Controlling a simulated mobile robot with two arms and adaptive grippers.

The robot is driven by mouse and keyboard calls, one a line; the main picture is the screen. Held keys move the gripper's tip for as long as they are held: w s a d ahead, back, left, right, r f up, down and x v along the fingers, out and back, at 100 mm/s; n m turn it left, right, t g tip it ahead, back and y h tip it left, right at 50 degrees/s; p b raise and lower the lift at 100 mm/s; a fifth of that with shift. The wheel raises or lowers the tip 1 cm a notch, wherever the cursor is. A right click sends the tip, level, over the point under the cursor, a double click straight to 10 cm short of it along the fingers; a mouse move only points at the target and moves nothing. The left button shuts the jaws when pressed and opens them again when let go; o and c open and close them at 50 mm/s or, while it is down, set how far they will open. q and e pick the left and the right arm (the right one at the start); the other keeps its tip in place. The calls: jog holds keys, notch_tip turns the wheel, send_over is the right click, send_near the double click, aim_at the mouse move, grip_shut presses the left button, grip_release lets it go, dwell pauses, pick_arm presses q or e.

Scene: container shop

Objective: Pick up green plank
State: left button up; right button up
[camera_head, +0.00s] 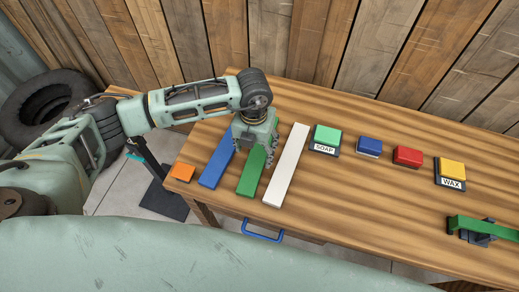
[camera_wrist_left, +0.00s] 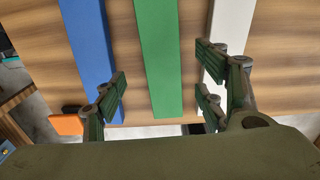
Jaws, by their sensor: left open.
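The green plank (camera_head: 252,172) lies on the wooden table between the blue plank (camera_head: 217,164) and the white plank (camera_head: 287,166). My left gripper (camera_head: 257,150) is over the green plank and hides part of it in the head view. In the left wrist view, the green plank (camera_wrist_left: 158,60) runs between the fingers of the left gripper (camera_wrist_left: 160,95), which are spread apart and hold nothing. The left fingers overlap the blue plank and the right fingers overlap the white plank in that view. My right gripper is not in view.
On the table (camera_head: 350,205) are an orange block (camera_head: 183,172), a green SOAP block (camera_head: 326,137), a blue block (camera_head: 369,146), a red block (camera_head: 407,156) and a yellow WAX block (camera_head: 451,170). A green bar (camera_head: 485,228) on a dark stand is at the right. A plank wall stands behind.

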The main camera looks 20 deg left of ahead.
aim_at(256, 161)
pick_arm(q)
notch_tip(256, 161, down, 5)
jog(key=shift+d+f+p, duration=0.1)
jog(key=shift+f+p, duration=0.1)
jog(key=shift+p, duration=1)
jog(key=shift+f, duration=0.3)
jog(key=shift+c, duration=0.6)
jog(key=c, duration=1.3)
